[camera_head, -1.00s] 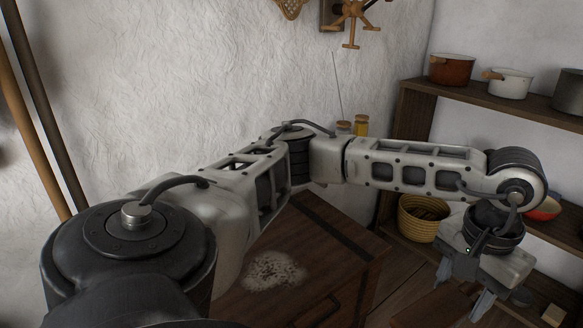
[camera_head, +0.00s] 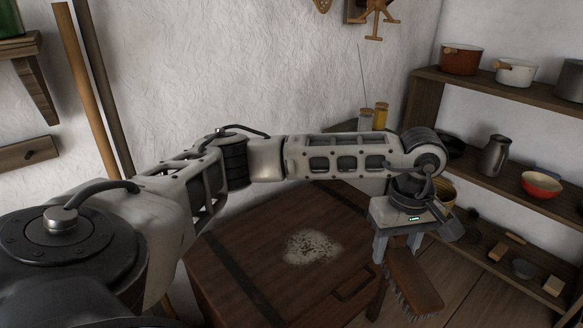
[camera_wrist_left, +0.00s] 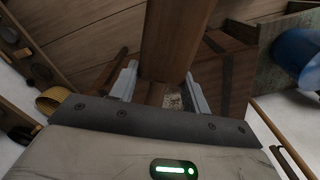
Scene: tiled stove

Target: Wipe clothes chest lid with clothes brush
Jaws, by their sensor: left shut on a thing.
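The clothes chest (camera_head: 245,240) stands against the wall at the centre of the head view, its dark wooden lid closed. A pale, speckled patch (camera_head: 312,246) lies on the lid. My left gripper (camera_head: 398,250) is shut on the brown clothes brush (camera_head: 414,278), to the right of the chest's right edge. The brush's bristles show along its lower left side. In the left wrist view the brush's wooden body (camera_wrist_left: 178,35) rises between the fingers (camera_wrist_left: 162,88), and part of the chest (camera_wrist_left: 222,72) shows behind it. My right gripper is out of view.
Wooden shelves at right hold pots (camera_head: 515,72), a metal jug (camera_head: 494,156) and a red bowl (camera_head: 541,184). Jars (camera_head: 380,116) stand by the wall behind my left arm. Long poles (camera_head: 88,90) lean at left. Bare floor (camera_head: 470,285) lies right of the chest.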

